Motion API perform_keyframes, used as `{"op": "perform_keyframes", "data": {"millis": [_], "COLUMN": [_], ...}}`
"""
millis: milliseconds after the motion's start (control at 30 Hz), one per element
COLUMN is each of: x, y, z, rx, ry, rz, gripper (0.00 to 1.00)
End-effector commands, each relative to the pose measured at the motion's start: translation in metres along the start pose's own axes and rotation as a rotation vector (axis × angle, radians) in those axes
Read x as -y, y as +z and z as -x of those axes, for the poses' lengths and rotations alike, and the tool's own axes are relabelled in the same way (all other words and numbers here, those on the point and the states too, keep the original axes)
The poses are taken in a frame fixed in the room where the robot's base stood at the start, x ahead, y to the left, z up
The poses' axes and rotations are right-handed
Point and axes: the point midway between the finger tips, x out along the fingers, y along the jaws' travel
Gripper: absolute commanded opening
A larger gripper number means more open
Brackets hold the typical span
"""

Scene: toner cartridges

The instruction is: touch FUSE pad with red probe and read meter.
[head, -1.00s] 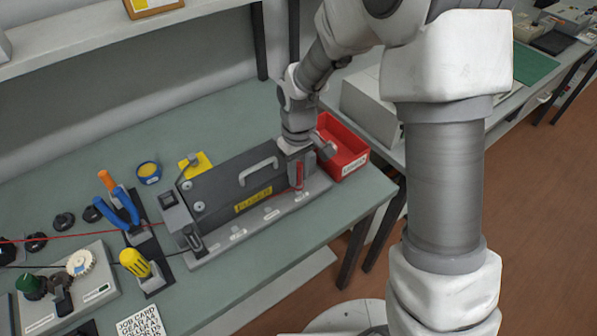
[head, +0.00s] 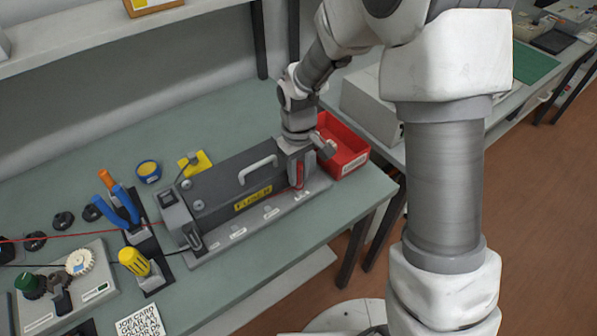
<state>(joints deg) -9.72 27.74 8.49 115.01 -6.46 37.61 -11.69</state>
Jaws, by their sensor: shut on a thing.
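My gripper (head: 297,165) is shut on the red probe (head: 300,174), which points down at the right end of the grey base plate. The probe tip is at or just above the plate; I cannot tell whether it touches. A dark fuser unit (head: 235,185) with a light handle and a yellow label lies on the base plate (head: 215,250). Several small white labelled pads (head: 238,233) run along the plate's front strip; their text is too small to read. A red wire (head: 75,232) runs in from the left. I cannot make out a meter reading.
A red bin (head: 345,150) stands just right of my gripper. Left of the unit are blue-handled pliers (head: 125,208), a yellow screwdriver (head: 134,262), a gear board (head: 95,300) and a job card (head: 140,322). The table behind the unit is mostly clear.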

Motion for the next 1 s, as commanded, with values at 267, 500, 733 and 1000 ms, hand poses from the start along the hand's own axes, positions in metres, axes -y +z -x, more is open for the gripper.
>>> {"op": "perform_keyframes", "data": {"millis": [267, 500, 733, 1000], "x": [0.000, 0.000, 0.000, 0.000], "y": [0.000, 0.000, 0.000, 0.000], "z": [0.017, 0.036, 0.055, 0.070], "rx": [0.001, 0.001, 0.000, 0.001], "ry": [-0.001, 0.000, 0.000, 0.000], "rz": [0.000, 0.000, 0.000, 0.000], "gripper": [0.00, 0.00, 0.00, 0.00]}}
